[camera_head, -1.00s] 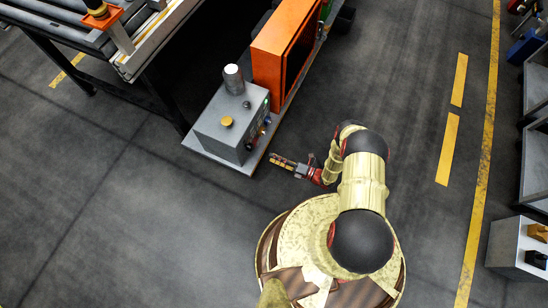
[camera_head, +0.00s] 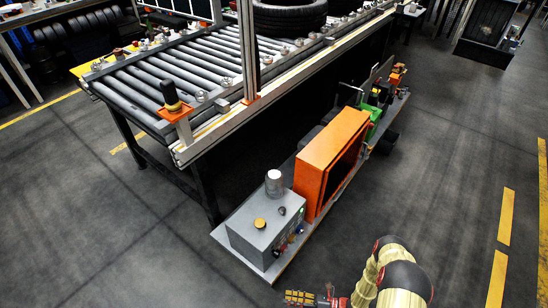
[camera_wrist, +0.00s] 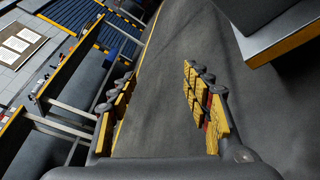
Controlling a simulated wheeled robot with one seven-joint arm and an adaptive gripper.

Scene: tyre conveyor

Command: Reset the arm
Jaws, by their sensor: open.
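My gripper (camera_head: 314,298) shows at the bottom edge of the head view, at the end of my cream and black arm. In the wrist view its two yellow-padded fingers (camera_wrist: 160,105) stand apart with bare floor between them. The gripper is open and empty. It is in front of the grey control box (camera_head: 266,226), with a gap of floor between them in the picture. The lower part of my arm is cut off by the frame.
A roller conveyor (camera_head: 150,82) with a black tyre (camera_head: 290,15) stands at the back. An orange cabinet (camera_head: 328,160) shares a low platform with the grey box. Open floor (camera_head: 120,235) lies at the left. Yellow lines (camera_head: 506,217) mark the right floor.

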